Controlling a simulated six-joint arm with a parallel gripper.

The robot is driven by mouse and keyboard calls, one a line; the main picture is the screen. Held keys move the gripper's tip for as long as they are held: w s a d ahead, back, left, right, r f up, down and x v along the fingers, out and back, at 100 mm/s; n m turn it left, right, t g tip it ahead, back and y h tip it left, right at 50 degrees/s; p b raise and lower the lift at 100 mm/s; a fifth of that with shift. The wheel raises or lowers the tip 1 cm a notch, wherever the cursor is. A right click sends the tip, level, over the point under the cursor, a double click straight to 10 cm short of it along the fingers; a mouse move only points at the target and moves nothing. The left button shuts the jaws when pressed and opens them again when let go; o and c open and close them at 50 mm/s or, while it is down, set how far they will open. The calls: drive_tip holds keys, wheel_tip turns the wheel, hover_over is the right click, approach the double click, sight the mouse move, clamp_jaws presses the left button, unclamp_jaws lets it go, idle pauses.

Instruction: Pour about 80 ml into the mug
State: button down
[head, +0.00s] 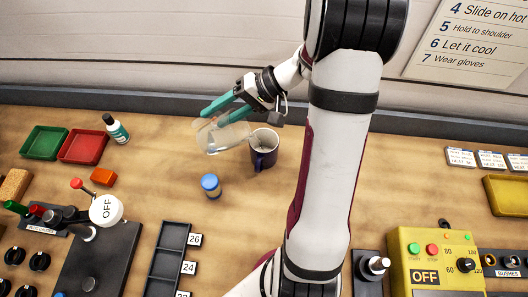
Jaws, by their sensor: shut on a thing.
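A dark blue mug (263,152) stands upright on the wooden bench, and its opening faces up. My gripper (213,117) has teal fingers and is shut on a clear container (224,138). The container is tilted over, just left of the mug, with its right end close to the mug's rim. I cannot tell whether they touch. Any liquid in the container or stream into the mug is too small to make out. The level inside the mug cannot be read.
A blue-capped jar (211,186) stands in front of the container. A dark bottle (115,128), a red tray (84,146) and a green tray (44,142) are at the left. A black slotted rack (167,262) and a yellow control box (437,262) are nearer.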

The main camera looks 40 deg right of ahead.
drive_tip(key=shift+w+a+f+h, duration=0.15)
drive_tip(key=shift+a+f+h, duration=0.05)
drive_tip(key=shift+f+h, duration=0.1)
drive_tip(key=shift+w+a+f+g+h+b, duration=0.55)
drive_tip(key=shift+a+f+g+h+b, duration=0.2)
drive_tip(key=shift+h, duration=0.25)
idle(0.9)
drive_tip(key=w+a+f+g+h+b, duration=0.4)
drive_tip(key=a+f+h+b, duration=0.2)
drive_tip(key=a+f, duration=0.1)
drive_tip(key=shift+w+a+f+g+h, duration=0.3)
drive_tip(key=shift+w+g+h, duration=0.05)
drive_tip(key=shift+h, duration=0.05)
idle(0.4)
